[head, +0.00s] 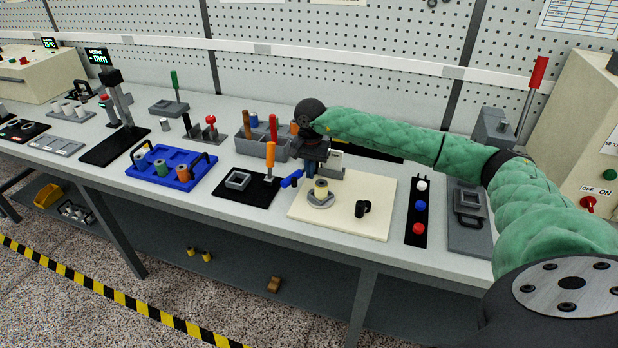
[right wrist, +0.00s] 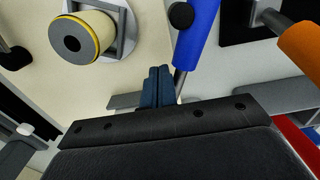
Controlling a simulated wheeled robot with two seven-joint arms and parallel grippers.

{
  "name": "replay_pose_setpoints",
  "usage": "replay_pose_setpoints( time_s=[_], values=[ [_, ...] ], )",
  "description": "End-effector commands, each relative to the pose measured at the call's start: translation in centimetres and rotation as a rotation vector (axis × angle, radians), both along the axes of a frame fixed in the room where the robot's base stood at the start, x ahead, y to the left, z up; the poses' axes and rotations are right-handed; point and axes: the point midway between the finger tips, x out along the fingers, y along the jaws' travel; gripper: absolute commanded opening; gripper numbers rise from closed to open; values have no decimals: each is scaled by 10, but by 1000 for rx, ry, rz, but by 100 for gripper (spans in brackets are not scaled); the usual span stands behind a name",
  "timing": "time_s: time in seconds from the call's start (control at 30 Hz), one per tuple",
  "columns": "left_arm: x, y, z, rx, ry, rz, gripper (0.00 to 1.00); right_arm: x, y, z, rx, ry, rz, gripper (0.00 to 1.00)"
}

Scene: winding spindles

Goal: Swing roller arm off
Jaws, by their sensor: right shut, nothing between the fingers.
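A cream board (head: 345,217) carries a grey round spindle base with a spool (head: 320,193) on it. In the right wrist view the spool (right wrist: 82,40) is pale with a yellow rim and a dark centre. A blue roller (head: 292,179) lies at the board's left edge; in the right wrist view this blue cylinder (right wrist: 197,35) has a thin grey rod at its lower end. My right gripper (head: 309,168) points down behind the spool; its dark blue fingers (right wrist: 158,85) are shut and empty, close beside the rod. I cannot tell whether they touch it. My left gripper is out of view.
A black peg (head: 362,208) stands on the board's right part. A strip of coloured buttons (head: 420,206) lies right of it. An orange-handled clamp (head: 270,158) stands on a black plate to the left, beside a blue tray (head: 172,167) of spools. A grey bin (head: 262,147) stands behind.

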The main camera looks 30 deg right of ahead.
Motion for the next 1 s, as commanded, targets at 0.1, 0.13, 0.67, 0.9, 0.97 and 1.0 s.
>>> replay_pose_setpoints(
  time_s=[0.1,0.13,0.67,0.9,0.97,1.0],
  values=[
    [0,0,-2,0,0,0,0,2,2,0,0,0,0,0],
    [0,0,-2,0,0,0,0,3,3,0,0,0,0,0],
    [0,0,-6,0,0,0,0,15,13,2,6,-10,2,0],
    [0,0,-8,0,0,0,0,21,19,5,7,-15,3,0],
    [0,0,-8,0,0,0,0,22,19,5,8,-16,4,0],
    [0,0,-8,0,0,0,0,22,19,6,7,-16,4,0]
  ],
)
